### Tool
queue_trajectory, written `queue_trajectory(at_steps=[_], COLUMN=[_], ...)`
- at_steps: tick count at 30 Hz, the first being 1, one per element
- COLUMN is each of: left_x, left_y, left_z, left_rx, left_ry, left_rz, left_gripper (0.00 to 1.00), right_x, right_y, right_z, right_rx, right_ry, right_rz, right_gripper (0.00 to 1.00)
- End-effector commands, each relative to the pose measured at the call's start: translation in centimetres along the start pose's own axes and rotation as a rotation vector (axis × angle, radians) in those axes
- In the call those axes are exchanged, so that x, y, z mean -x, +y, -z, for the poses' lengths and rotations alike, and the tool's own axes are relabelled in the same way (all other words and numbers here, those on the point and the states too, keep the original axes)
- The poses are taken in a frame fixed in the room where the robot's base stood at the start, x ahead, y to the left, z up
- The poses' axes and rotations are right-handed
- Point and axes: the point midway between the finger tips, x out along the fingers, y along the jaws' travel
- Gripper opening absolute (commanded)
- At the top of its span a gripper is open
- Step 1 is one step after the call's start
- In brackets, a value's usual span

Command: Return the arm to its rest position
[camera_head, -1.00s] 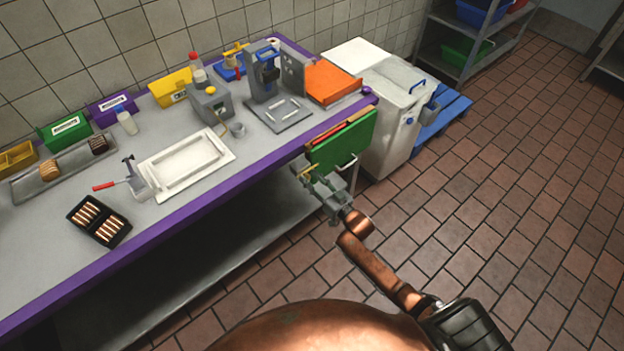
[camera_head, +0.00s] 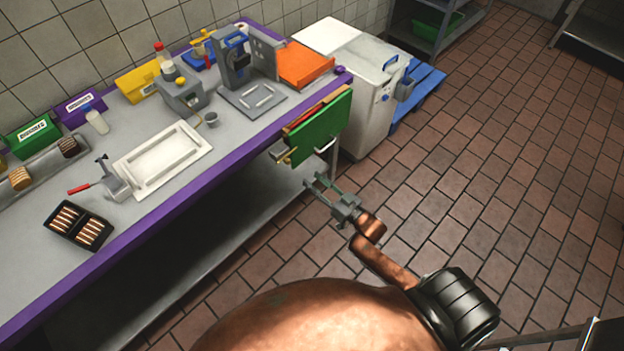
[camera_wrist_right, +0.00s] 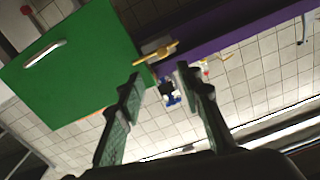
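My right arm, copper-coloured, reaches forward from the lower right of the head view. Its right gripper (camera_head: 319,187) is open and empty, over the floor just off the purple table edge. In the right wrist view its two fingers (camera_wrist_right: 166,95) stand well apart with nothing between them. The green board (camera_head: 322,130) with a metal handle hangs at the table's end, beyond the gripper and apart from it. It also shows large in the right wrist view (camera_wrist_right: 75,65). My left gripper is not in view.
The purple-edged table (camera_head: 232,160) holds a white tray (camera_head: 160,158), a black box of filled bars (camera_head: 78,226) and a grey press (camera_head: 240,62). A white bin (camera_head: 368,95) stands beyond the board.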

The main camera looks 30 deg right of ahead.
Motion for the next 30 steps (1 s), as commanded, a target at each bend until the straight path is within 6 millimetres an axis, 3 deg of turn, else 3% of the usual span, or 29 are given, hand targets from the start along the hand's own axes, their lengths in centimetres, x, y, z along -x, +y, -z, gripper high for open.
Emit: queue_trajectory(at_steps=[12, 16, 20, 23, 30], left_x=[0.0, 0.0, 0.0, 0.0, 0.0], left_y=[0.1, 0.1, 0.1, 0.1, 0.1], left_z=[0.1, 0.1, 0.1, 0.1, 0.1], left_rx=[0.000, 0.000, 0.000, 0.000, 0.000], left_ry=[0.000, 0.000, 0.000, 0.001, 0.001], left_rz=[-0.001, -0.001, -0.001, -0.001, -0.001], left_gripper=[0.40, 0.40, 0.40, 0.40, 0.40], right_x=[-0.1, 0.4, 2.3, 5.0, 14.5], right_y=[0.0, 0.9, 3.1, 5.1, 7.6], right_z=[-0.1, -2.1, -8.3, -14.7, -29.4], right_rx=[0.000, 0.005, 0.019, 0.036, 0.068], right_ry=[-0.001, -0.038, -0.151, -0.274, -0.590], right_rz=[0.000, -0.024, -0.092, -0.154, -0.267], right_gripper=[0.33, 0.33, 0.33, 0.33, 0.33])
